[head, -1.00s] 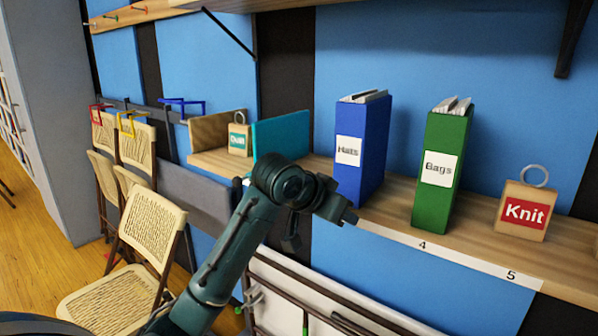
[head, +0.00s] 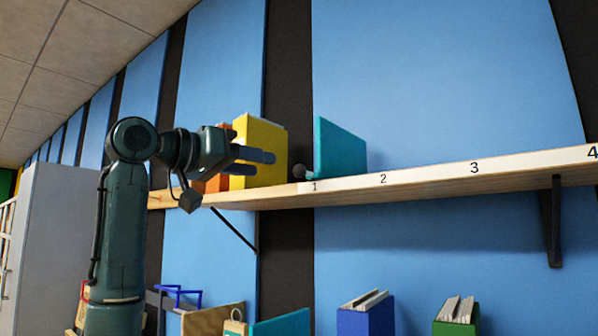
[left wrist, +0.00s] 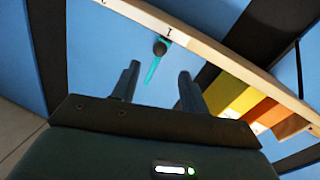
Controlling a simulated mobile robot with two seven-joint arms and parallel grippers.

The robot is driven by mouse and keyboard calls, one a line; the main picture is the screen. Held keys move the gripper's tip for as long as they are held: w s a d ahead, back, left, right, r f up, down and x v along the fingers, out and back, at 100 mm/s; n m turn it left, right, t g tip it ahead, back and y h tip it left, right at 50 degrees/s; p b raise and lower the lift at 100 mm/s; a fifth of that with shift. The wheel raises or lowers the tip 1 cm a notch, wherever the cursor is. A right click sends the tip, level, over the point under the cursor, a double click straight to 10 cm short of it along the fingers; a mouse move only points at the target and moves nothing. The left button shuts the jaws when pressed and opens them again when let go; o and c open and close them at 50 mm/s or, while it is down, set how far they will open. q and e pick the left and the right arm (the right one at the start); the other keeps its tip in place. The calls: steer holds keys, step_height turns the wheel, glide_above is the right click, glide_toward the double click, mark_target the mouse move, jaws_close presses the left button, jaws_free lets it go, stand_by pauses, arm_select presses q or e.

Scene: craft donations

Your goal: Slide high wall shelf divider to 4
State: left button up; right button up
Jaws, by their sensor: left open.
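The teal divider (head: 337,150) stands upright on the high wall shelf (head: 430,181), close to the number 1 on its white scale. A dark round knob (head: 299,171) is at its front edge. The scale reads 1, 2, 3 and 4 from left to right. My left gripper (head: 265,155) is open and empty, left of the divider and in front of a yellow binder. In the left wrist view, the gripper's fingers (left wrist: 156,82) are apart; the knob (left wrist: 160,47) and the thin teal edge of the divider (left wrist: 153,70) show between and beyond them. My right gripper is not in view.
The yellow binder (head: 268,148) and orange ones (head: 212,184) stand left of the divider. The shelf right of it is clear up to 4. A black bracket (head: 552,220) is below the shelf. Blue (head: 366,316) and green (head: 457,318) binders stand lower down.

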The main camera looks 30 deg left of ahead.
mark_target(294, 171)
arm_select(q)
steer(key=p+x, duration=0.3)
steer(key=x, duration=0.8)
steer(key=shift+w, duration=0.1)
steer(key=shift+f, duration=0.1)
steer(key=shift+c, duration=0.5)
jaws_close()
